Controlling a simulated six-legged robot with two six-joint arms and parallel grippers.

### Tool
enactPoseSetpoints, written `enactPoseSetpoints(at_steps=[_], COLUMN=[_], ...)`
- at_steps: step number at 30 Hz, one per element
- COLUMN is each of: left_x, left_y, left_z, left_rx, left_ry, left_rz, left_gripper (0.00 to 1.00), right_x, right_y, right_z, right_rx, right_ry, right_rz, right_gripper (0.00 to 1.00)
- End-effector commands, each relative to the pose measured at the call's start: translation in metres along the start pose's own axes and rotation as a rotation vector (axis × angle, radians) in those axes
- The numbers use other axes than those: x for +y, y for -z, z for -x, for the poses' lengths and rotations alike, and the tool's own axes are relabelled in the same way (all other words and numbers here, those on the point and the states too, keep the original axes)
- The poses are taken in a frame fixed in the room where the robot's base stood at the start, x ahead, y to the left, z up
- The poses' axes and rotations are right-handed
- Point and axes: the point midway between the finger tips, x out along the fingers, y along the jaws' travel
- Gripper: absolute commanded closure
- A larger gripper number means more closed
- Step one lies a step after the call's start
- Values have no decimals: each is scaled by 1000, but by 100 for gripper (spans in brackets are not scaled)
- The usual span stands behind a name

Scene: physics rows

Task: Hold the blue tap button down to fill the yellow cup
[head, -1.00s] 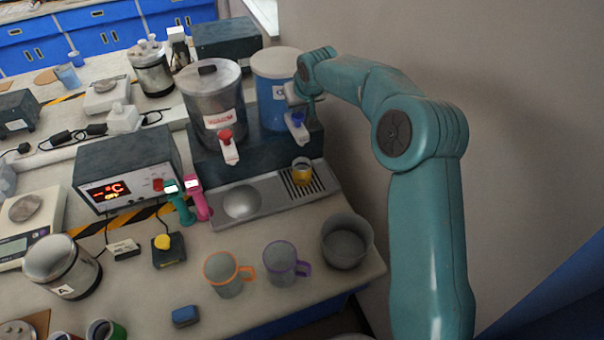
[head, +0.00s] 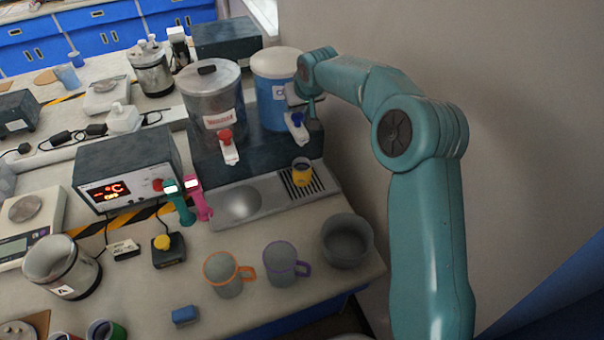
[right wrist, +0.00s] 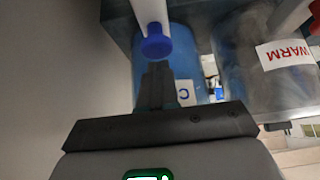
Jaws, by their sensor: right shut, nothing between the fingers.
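The blue tap button (head: 296,119) sits on the white tap of the blue tank (head: 271,104). It also shows in the right wrist view (right wrist: 156,46), at the end of the white tap. The yellow cup (head: 302,173) stands upright on the slatted drip tray (head: 318,181), below that tap. My right gripper (right wrist: 156,72) is shut and empty. Its fingertips are close to the blue button in the right wrist view; I cannot tell whether they touch it. In the head view it is partly hidden beside the tank. My left gripper is not in view.
A steel tank (head: 212,105) with a red-button tap (head: 227,146) stands left of the blue tank. An orange-handled mug (head: 224,275), a purple-handled mug (head: 281,265) and a grey bowl (head: 346,241) stand in front. A wall (head: 500,130) is close on the right.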

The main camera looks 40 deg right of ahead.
Motion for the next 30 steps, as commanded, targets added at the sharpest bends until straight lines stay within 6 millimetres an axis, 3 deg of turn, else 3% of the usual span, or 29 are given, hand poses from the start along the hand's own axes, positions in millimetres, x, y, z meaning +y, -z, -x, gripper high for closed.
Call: enactPoseSetpoints(at_steps=[30], left_x=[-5], left_y=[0], left_z=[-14], left_rx=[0], left_ry=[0], left_rz=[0], left_gripper=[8], right_x=[0], right_y=[-10], right_z=[-14], right_rx=[-1], right_ry=[0], right_rz=[0], right_gripper=[100])
